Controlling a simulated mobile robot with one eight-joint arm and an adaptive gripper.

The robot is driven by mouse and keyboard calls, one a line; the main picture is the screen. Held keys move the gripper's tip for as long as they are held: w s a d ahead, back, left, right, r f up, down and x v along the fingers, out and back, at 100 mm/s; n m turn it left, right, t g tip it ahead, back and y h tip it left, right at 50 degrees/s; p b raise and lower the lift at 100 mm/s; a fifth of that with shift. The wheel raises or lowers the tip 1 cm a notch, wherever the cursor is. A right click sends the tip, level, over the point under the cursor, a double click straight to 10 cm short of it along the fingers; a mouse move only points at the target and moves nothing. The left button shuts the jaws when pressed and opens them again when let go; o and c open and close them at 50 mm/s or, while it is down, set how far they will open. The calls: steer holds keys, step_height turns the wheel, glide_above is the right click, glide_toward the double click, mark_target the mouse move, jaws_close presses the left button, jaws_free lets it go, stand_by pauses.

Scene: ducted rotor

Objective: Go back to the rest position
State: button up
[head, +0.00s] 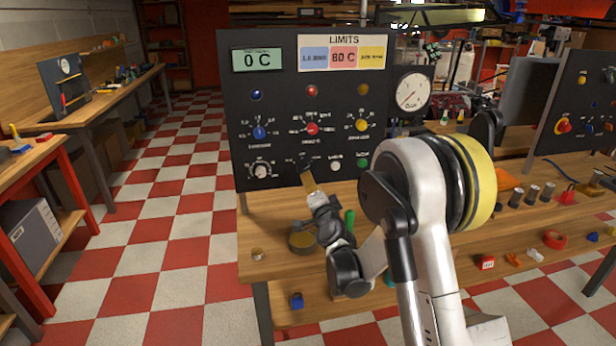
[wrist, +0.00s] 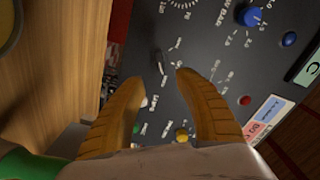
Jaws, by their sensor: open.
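My gripper (head: 309,180) is in front of the lower middle of the black control panel (head: 285,95), by a small toggle switch. In the wrist view, its two orange-brown fingers (wrist: 166,82) are apart with nothing between them. The toggle switch (wrist: 160,62) shows just beyond the fingertips. I cannot tell whether a finger touches it. The panel's green display (head: 257,59) reads 0 C. Blue, red and yellow knobs sit across the panel's middle. My arm hides part of the bench to the right.
The panel stands on a wooden bench (head: 262,205). A round gauge (head: 412,92) is right of the panel. Several small parts lie at the right. The checkered floor (head: 165,235) at left is open.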

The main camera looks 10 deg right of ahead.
steer(key=shift+s, duration=1)
steer(key=s+a+r+n+g+y, duration=0.1)
steer(key=s+a+r+n+g, duration=0.2)
steer(key=s, duration=0.5)
steer(key=s+a+r+n+g+y, duration=0.2)
steer(key=s+r+n, duration=0.3)
steer(key=s, duration=0.2)
steer(key=s+d+f+n+g+h, duration=0.1)
steer(key=s+f+g, duration=0.1)
steer(key=s, duration=0.7)
steer(key=s+d+f+n+g+h, duration=0.1)
steer(key=s+d+f+g, duration=0.1)
steer(key=s, duration=0.7)
steer(key=s+d+f+n+g+h, duration=0.1)
steer(key=s+f+n+g, duration=0.1)
steer(key=s, duration=0.7)
steer(key=shift+d+f, duration=0.35)
steer(key=shift+f, duration=0.05)
